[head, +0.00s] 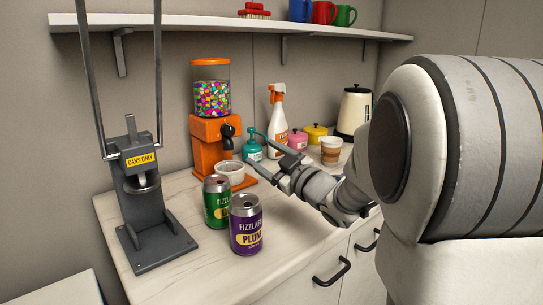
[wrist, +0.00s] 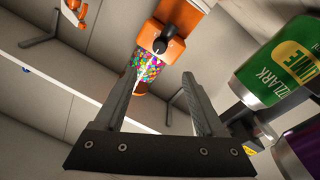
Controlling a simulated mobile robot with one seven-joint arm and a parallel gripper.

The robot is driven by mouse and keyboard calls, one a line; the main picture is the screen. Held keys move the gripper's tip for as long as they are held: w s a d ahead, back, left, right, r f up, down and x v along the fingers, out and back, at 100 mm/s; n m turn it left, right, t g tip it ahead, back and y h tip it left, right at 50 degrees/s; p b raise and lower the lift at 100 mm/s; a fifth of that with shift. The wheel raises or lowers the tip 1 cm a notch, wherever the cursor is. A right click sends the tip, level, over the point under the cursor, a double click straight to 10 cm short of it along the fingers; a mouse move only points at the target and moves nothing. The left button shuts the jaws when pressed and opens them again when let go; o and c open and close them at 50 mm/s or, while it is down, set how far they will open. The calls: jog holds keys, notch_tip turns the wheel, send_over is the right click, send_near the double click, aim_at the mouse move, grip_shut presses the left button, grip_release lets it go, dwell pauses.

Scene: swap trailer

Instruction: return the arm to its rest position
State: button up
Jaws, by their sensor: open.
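My gripper (head: 265,158) is open and empty above the counter, with its fingers pointing left toward the orange candy dispenser. In the wrist view its two fingers (wrist: 165,95) are spread apart with nothing between them. My arm reaches in from the right side of the head view. A green can (head: 216,203) and a purple can (head: 246,225) stand upright on the counter, in front of and to the left of my gripper. In the wrist view the green can (wrist: 275,65) and part of the purple can (wrist: 303,150) show at the right, apart from the fingers.
The candy dispenser (head: 208,130) has a white bowl (head: 230,170) at its spout. A can crusher (head: 150,205) stands left. A shelf (head: 220,24) runs above. The counter's front is clear.

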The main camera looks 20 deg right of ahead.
jog(key=shift+v, duration=1.05)
jog(key=shift+d+r, duration=0.1)
jog(key=s+a+f+m+g+h, duration=0.2)
jog(key=s+f+m+g, duration=0.15)
jog(key=s, duration=0.65)
jog(key=s+a+f+m+g+h, duration=0.25)
jog(key=s+g, duration=0.25)
jog(key=s, duration=0.4)
jog(key=s+a+f+m+g+h, duration=0.1)
jog(key=s+f+m+g+h, duration=0.2)
jog(key=s, duration=0.7)
notch_tip(320, 180, up, 22)
jog(key=y+p, duration=0.1)
jog(key=p, duration=2.2)
jog(key=shift+a+r+g+p, duration=0.2)
jog(key=shift+r+g+p, duration=0.1)
jog(key=shift+g, duration=0.15)
jog(key=shift+w, duration=0.15)
